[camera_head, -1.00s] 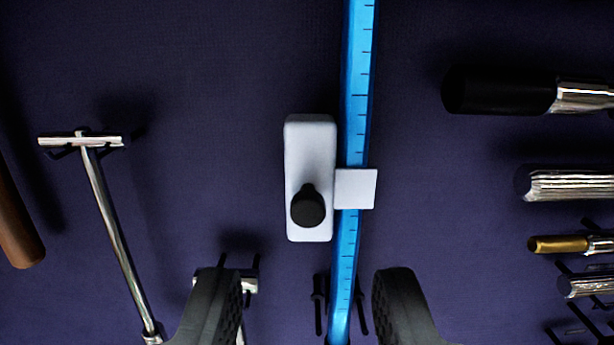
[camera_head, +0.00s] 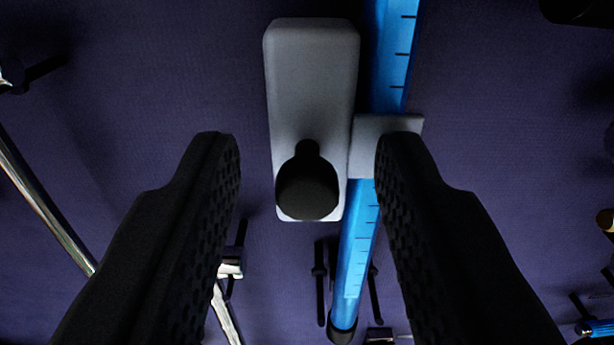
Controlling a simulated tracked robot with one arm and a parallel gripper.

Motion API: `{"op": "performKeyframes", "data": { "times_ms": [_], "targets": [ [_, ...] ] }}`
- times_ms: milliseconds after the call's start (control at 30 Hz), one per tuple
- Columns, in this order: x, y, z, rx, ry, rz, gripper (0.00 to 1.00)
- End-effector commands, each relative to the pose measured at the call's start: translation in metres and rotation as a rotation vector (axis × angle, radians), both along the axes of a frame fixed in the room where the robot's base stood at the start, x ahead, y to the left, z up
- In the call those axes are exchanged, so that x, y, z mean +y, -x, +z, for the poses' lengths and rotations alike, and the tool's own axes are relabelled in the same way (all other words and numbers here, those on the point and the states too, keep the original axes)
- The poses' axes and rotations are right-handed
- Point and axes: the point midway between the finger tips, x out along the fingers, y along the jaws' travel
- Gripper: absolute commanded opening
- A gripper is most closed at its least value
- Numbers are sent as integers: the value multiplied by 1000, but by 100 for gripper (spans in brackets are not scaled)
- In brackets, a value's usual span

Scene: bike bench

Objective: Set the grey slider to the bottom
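The grey slider (camera_head: 312,90) is a pale upright block with a round black knob (camera_head: 307,188) near its lower end. A grey side tab (camera_head: 366,150) joins it to a blue rail (camera_head: 359,235) with dark tick marks. The rail runs nearly upright, and its dark lower end shows below the slider. My gripper (camera_head: 309,155) is open. Its left finger is left of the knob, and its right finger is right of it, covering part of the tab. I see gaps between both fingers and the knob; I cannot tell the depth between them.
The backing is a dark purple panel. Dark pegs (camera_head: 319,283) flank the rail's lower part. A metal T-handled tool (camera_head: 230,268) hangs at the lower left, and a long metal rod (camera_head: 45,200) is at far left. Several tools hang along the right edge.

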Motion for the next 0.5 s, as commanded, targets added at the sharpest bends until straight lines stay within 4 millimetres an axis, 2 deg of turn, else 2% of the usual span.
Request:
{"op": "performKeyframes", "data": {
  "times_ms": [33, 67, 167, 200, 367, 500],
  "targets": [
    [0, 0, 0, 0, 0, 0, 36],
    [0, 0, 0, 0, 0, 0, 31],
    [0, 0, 0, 0, 0, 0, 3],
    [0, 0, 0, 0, 0, 0, 0],
    [0, 0, -1, 0, 0, 0, 0],
    [0, 0, -9, 0, 0, 0, 0]
  ]
}}
